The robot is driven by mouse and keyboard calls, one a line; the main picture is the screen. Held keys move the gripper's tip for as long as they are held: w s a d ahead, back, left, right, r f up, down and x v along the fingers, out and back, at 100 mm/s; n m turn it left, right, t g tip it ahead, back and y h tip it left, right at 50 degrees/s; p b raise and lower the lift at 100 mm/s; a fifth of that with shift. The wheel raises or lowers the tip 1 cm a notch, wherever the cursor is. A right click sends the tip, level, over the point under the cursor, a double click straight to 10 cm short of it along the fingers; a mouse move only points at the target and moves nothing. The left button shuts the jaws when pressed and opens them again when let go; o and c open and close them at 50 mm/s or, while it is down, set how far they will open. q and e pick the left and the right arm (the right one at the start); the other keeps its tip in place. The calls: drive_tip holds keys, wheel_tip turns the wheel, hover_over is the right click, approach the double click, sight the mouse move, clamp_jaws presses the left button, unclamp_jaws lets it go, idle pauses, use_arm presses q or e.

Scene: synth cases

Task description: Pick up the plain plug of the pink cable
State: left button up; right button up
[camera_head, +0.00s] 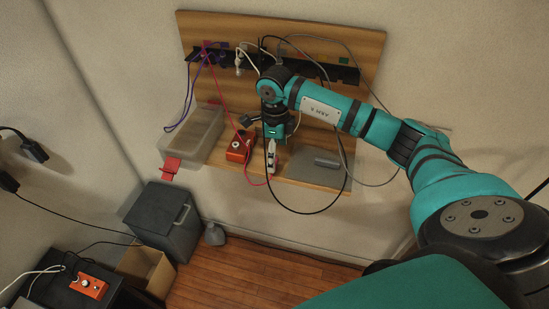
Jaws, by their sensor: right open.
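The pink cable (222,105) hangs from the dark socket rail (205,57) on the wooden wall board. It runs down past the orange box (239,148) and curves along the shelf to below my right gripper. My right gripper (271,143) points down over the middle of the shelf, open. A small white piece (271,160) shows just under it, where the pink cable ends. I cannot tell whether this is the plain plug or whether the fingers touch it. My arm hides part of the rail and board. My left gripper is not in view.
A clear bin (197,132) with a red tag hangs left of the shelf (318,181). A grey block (326,158) lies on a grey mat at right. Black, white, grey and purple cables hang around the rail. A dark cabinet (163,222) stands below.

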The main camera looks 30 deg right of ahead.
drive_tip(key=shift+f, duration=1.25)
drive_tip(key=c, duration=1.2)
